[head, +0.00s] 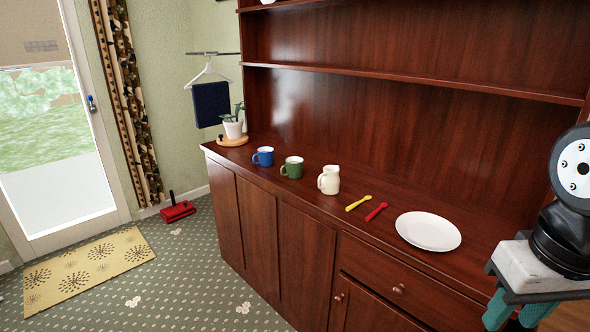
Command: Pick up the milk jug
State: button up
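The milk jug (329,180) is a small cream jug with a handle on its left side. It stands upright on the dark wooden sideboard top (375,225), near the front edge. My gripper (518,312) is at the lower right of the head view, to the right of the jug and well apart from it. Its teal fingers point down and their tips are cut off by the picture's lower edge. No object shows between the visible parts of the fingers, and a gap shows between them.
Left of the jug stand a green mug (292,168) and a blue mug (264,156). Right of it lie a yellow spoon (358,203), a red spoon (376,211) and a white plate (428,231). A shelf (420,82) runs above.

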aim_at(329, 184)
jog(key=k, duration=0.6)
jog(key=u, duration=0.65)
jog(key=i, duration=0.65)
jog(key=u, duration=0.6)
jog(key=i, duration=0.65)
jog(key=z, duration=0.5)
jog(key=i, duration=0.8)
jog(key=z, duration=0.5)
